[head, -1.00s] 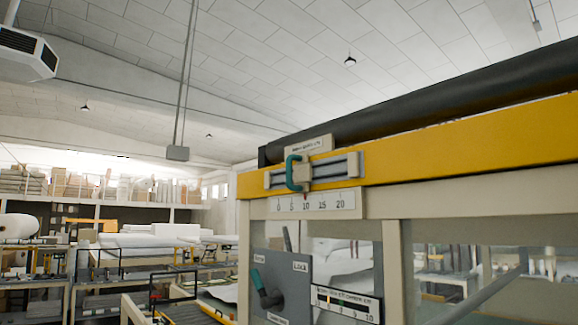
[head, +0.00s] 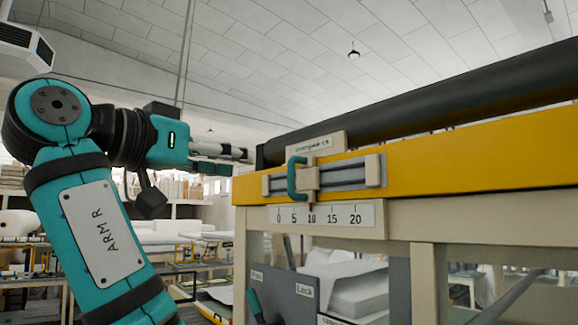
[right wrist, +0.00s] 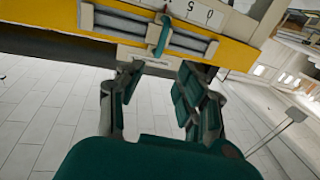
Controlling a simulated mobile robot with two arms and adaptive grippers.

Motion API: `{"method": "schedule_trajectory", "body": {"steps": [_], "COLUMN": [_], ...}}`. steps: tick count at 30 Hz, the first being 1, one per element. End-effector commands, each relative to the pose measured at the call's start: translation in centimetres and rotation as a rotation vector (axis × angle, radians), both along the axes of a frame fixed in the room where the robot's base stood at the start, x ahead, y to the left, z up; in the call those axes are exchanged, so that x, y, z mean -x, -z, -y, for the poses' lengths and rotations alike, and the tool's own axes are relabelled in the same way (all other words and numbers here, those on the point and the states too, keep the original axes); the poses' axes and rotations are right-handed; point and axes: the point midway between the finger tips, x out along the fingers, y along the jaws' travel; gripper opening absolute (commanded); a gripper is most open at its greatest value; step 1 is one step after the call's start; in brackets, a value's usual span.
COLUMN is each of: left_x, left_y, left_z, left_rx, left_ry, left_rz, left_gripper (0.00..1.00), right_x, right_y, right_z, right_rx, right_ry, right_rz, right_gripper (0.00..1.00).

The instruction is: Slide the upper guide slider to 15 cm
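The upper guide slider (head: 308,181) is a beige block with a teal handle (head: 293,178), riding on grey rails on the yellow beam. Its red pointer stands at about 10 on the scale (head: 341,215), marked 0 to 20. My right gripper (head: 245,155) is left of the slider, near the beam's left end, and apart from the handle. In the right wrist view its fingers (right wrist: 157,88) are spread with nothing between them, and the handle (right wrist: 161,36) shows beyond the fingertips, upside down. My left gripper is not in view.
A long black roller (head: 430,88) runs above the yellow beam (head: 480,145). Below the scale is a grey panel (head: 275,272) with a teal lever and a Lock label. Shelves and tables with white rolls stand in the background at left.

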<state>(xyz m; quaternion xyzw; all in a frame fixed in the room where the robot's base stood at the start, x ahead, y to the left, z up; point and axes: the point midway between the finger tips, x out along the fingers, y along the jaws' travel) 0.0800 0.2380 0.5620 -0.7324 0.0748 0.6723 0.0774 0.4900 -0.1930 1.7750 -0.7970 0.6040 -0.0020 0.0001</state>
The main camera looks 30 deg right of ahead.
Motion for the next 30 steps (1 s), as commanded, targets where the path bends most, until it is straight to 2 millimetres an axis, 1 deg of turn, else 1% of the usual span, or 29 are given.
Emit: {"method": "schedule_trajectory", "body": {"steps": [1, 9, 15, 18, 21, 24, 30], "left_x": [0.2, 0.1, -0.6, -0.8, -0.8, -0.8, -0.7], "left_y": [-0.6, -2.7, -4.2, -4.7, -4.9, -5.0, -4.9], "left_z": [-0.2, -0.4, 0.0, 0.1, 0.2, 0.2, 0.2], "left_rx": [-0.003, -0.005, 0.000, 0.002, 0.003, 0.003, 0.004], "left_ry": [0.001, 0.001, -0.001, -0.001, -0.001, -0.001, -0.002], "left_rz": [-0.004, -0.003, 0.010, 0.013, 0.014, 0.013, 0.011], "left_gripper": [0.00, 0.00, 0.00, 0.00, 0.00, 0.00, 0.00], "right_x": [-0.4, -2.0, -3.0, -3.3, -3.6, -3.7, -3.7], "right_y": [-0.2, -0.3, -0.3, -0.3, -0.2, -0.1, 0.0], "right_z": [1.4, 7.1, 10.6, 11.8, 12.5, 12.8, 12.9], "right_rx": [-0.003, -0.001, 0.000, 0.001, 0.001, 0.001, 0.001], "right_ry": [0.004, 0.004, 0.002, 0.001, 0.000, 0.000, -0.001], "right_rz": [-0.002, -0.003, -0.004, -0.003, -0.004, -0.003, -0.003], "right_gripper": [0.36, 0.36, 0.36, 0.36, 0.36, 0.36, 0.36]}}
